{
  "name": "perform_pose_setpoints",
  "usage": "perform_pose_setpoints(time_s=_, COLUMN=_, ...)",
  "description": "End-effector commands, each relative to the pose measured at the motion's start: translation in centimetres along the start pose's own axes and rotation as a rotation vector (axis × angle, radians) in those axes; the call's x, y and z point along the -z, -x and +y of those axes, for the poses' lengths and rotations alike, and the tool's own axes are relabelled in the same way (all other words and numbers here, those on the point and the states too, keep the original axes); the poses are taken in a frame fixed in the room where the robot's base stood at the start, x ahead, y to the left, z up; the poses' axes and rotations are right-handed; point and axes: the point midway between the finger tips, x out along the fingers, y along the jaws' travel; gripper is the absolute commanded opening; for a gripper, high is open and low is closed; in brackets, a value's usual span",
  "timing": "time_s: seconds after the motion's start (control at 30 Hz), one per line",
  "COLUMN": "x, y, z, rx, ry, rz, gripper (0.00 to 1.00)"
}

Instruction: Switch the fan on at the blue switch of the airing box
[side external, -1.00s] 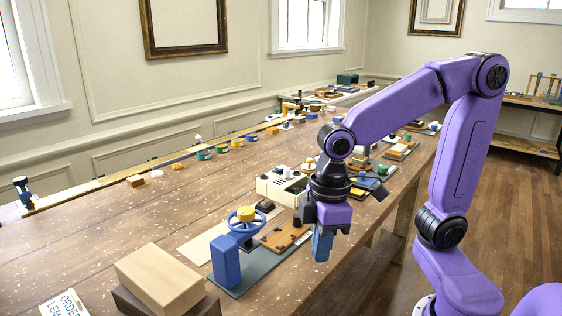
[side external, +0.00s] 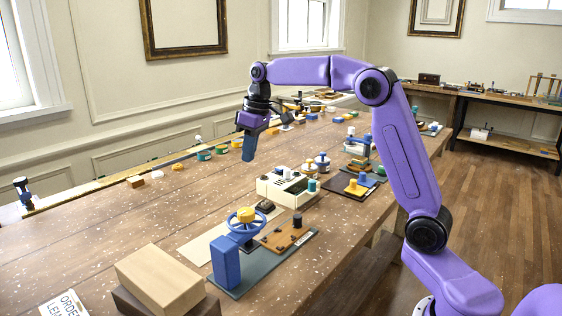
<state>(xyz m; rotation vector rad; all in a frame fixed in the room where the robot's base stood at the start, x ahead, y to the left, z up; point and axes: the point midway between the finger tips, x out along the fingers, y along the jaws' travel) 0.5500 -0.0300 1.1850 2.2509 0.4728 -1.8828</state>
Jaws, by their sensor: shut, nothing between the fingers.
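My gripper (side external: 248,158), with blue fingers, is shut and empty. It points down in the air above the far middle of the table, up and to the left of the cream box. A cream box (side external: 283,189) with dark slots on top stands mid-table; it may be the airing box, but I cannot be sure. A small teal piece (side external: 312,185) shows at its right end. A dark piece (side external: 265,206) lies at its near side. I cannot make out a blue switch or its position at this size.
A blue post (side external: 225,262) with a blue handwheel (side external: 246,221) stands nearer, beside an orange-brown board (side external: 285,236). Wooden blocks (side external: 161,278) lie at the front left. Two pots (side external: 322,163) and other small fixtures stand behind the cream box. The left table stretch is mostly clear.

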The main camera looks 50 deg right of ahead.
Motion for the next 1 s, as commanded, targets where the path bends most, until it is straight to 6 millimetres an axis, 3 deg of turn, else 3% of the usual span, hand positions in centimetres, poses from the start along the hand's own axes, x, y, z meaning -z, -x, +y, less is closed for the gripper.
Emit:
perform_pose_setpoints(time_s=0.03, x=0.5, y=0.1, z=2.0, rx=-0.004, ry=-0.029, rz=0.008, gripper=0.0)
perform_pose_setpoints(time_s=0.27, x=1.2, y=1.3, z=10.6, rx=-0.029, ry=-0.146, rz=0.052, gripper=0.0)
perform_pose_setpoints(time_s=0.4, x=0.5, y=2.0, z=15.8, rx=-0.047, ry=-0.212, rz=0.079, gripper=0.0)
perform_pose_setpoints(time_s=0.6, x=-1.4, y=2.9, z=21.5, rx=-0.072, ry=-0.284, rz=0.107, gripper=0.0)
perform_pose_setpoints(time_s=0.8, x=-2.6, y=3.3, z=24.1, rx=-0.084, ry=-0.317, rz=0.12, gripper=0.0)
perform_pose_setpoints(time_s=1.0, x=-2.9, y=3.4, z=24.5, rx=-0.087, ry=-0.323, rz=0.123, gripper=0.0)
